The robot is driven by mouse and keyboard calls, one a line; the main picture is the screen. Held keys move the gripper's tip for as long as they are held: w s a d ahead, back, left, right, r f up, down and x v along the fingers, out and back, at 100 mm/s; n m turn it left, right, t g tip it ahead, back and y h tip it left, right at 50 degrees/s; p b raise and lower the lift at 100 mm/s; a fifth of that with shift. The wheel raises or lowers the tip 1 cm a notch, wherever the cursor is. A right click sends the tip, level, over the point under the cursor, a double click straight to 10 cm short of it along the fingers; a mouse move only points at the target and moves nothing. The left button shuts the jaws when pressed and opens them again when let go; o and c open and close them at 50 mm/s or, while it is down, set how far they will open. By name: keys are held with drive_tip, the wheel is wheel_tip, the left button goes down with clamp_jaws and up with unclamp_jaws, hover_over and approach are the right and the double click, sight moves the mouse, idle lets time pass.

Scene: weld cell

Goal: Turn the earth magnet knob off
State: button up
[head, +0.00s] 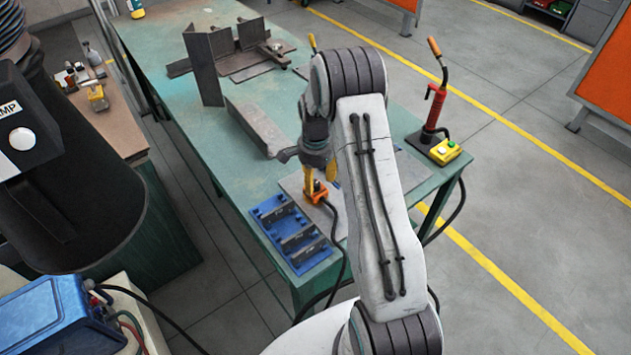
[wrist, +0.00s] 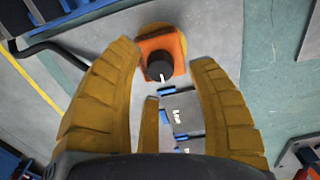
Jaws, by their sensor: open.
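The earth magnet is an orange block (head: 317,192) with a cable, on a grey plate on the green bench. In the wrist view its black knob (wrist: 159,67), with a white mark pointing down, sits on the orange block (wrist: 174,42). My gripper (wrist: 165,70) is open, with its yellow fingers on either side of the knob and apart from it. In the head view my gripper (head: 308,183) is just above the magnet, and my arm hides part of the bench. Whether the fingertips are level with the knob is hard to tell.
A blue tray (head: 270,213) lies at the bench's near edge. A red torch (head: 433,108) stands by a yellow box (head: 445,151) at the right. Steel plates and angles (head: 205,70) lie farther back. A dark cable (head: 341,250) hangs over the near edge.

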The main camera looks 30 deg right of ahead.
drive_tip(key=shift+f, duration=1.05)
drive_tip(key=shift+c, duration=0.2)
clamp_jaws()
